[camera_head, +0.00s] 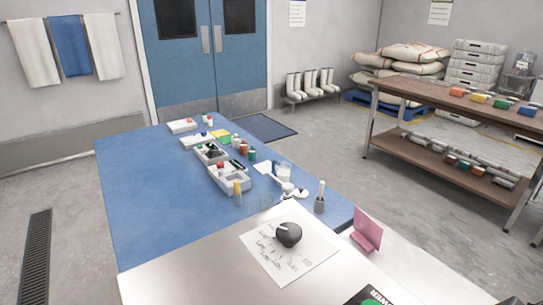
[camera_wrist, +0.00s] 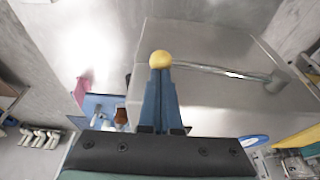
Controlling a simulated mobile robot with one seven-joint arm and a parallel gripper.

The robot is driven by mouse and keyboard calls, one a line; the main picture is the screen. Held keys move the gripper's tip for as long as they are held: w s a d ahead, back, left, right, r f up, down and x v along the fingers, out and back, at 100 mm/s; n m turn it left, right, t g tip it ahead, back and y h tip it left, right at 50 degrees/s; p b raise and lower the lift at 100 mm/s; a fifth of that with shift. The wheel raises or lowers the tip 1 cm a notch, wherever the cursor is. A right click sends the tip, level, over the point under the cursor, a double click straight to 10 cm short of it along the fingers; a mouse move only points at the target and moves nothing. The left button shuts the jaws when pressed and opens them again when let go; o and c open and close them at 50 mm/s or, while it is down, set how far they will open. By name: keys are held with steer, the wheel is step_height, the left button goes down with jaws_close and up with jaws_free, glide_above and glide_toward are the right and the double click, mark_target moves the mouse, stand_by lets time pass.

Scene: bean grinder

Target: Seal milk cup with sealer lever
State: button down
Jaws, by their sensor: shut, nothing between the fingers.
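In the wrist view, a metal lever (camera_wrist: 225,71) with a yellow ball knob (camera_wrist: 160,59) reaches across a large grey metal body (camera_wrist: 215,105). The lever's other end meets a round pivot at the right. My gripper (camera_wrist: 161,73) has its two blue fingers together, with the tips right at the knob. I cannot tell whether they touch it or only overlap it in the picture. Nothing is between the fingers. My gripper and the lever are outside the head view. I cannot make out the milk cup for certain in either view.
In the head view, a blue table (camera_head: 150,205) holds grey trays (camera_head: 232,180), small jars and a clear container (camera_head: 283,172). A steel counter (camera_head: 190,275) in front bears a black knob (camera_head: 288,234) on a printed sheet. A pink stand (camera_head: 366,232) is at its right edge.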

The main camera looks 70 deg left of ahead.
steer(key=shift+f+b, duration=0.5)
steer(key=shift+f, duration=0.15)
steer(key=shift+s+f+b, duration=0.1)
steer(key=shift+f+b, duration=0.3)
steer(key=shift+b, duration=0.2)
steer(key=shift+f, duration=0.1)
steer(key=shift+s+f+b, duration=0.1)
steer(key=shift+f+b, duration=0.3)
steer(key=shift+b, duration=0.2)
steer(key=shift+d, duration=0.1)
stand_by(1.1)
step_height(320, 180, up, 16)
steer(key=p, duration=1)
steer(key=shift+p, duration=0.3)
stand_by(0.4)
